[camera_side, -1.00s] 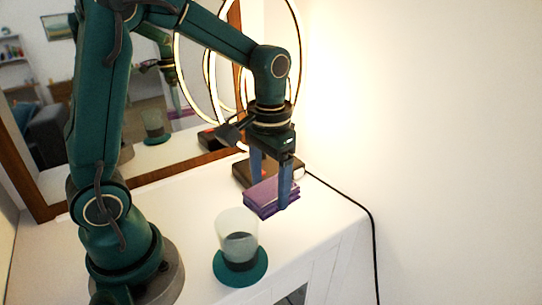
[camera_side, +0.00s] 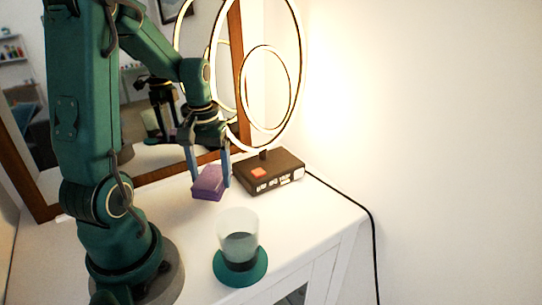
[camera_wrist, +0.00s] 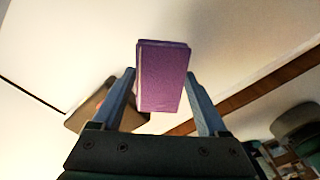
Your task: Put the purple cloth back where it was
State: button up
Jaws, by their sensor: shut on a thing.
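The purple cloth (camera_side: 209,183) is folded into a thick block. My gripper (camera_side: 209,174) is shut on it, one finger on each side. In the side view the cloth is over the white cabinet top, left of the lamp's dark base and behind the glass; I cannot tell whether it touches the surface. In the wrist view the cloth (camera_wrist: 163,78) sits between the two blue fingers of my gripper (camera_wrist: 163,88).
A ring lamp stands on a dark base (camera_side: 268,172) close right of the cloth, its cable running over the cabinet edge. A glass with dark contents (camera_side: 239,238) stands on a green coaster (camera_side: 240,274) in front. A wood-framed mirror (camera_side: 150,181) leans behind.

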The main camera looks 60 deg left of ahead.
jog(key=shift+f, duration=2.1)
jog(key=o, duration=1.2)
jog(key=shift+f, duration=0.1)
